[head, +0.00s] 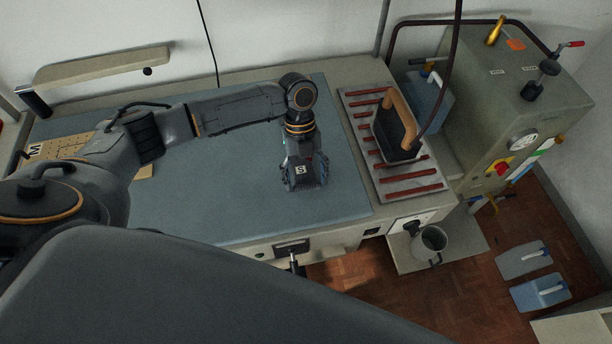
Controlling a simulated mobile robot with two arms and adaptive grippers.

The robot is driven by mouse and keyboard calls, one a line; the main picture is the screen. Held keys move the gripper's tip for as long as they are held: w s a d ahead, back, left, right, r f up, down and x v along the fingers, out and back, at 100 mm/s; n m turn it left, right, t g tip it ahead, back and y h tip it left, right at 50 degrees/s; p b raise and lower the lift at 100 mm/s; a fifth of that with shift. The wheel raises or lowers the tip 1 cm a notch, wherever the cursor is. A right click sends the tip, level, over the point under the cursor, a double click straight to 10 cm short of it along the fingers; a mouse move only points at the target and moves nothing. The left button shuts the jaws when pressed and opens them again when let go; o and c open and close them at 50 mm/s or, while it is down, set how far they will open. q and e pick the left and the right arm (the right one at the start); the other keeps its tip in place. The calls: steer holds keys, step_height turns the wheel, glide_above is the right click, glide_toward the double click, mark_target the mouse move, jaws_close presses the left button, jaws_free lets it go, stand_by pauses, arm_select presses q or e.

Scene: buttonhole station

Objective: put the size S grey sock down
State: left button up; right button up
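My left gripper (306,180) points down at the right part of the blue-grey board on the table. A small white tag with a black S (300,170) shows at its fingers, on a dark grey piece that I take for the size S grey sock (299,180). The fingers appear closed around this piece, and they hide most of its shape. Whether it touches the board is hard to tell. My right gripper is not in view.
The blue-grey board (230,212) is clear around my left gripper. An iron (398,135) stands on a rack with red bars (410,187) to the right. A tan template marked M (62,147) lies at left, partly behind my arm. A boiler (520,100) stands far right.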

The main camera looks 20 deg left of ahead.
mark_target(302, 169)
arm_select(q)
steer(key=shift+o, duration=0.7)
steer(key=shift+r, duration=0.2)
steer(key=shift+w+r, duration=0.15)
steer(key=shift+r, duration=0.05)
steer(key=b+v, duration=0.3)
steer(key=v, duration=0.8)
steer(key=shift+r, duration=0.2)
steer(key=shift+a, duration=0.15)
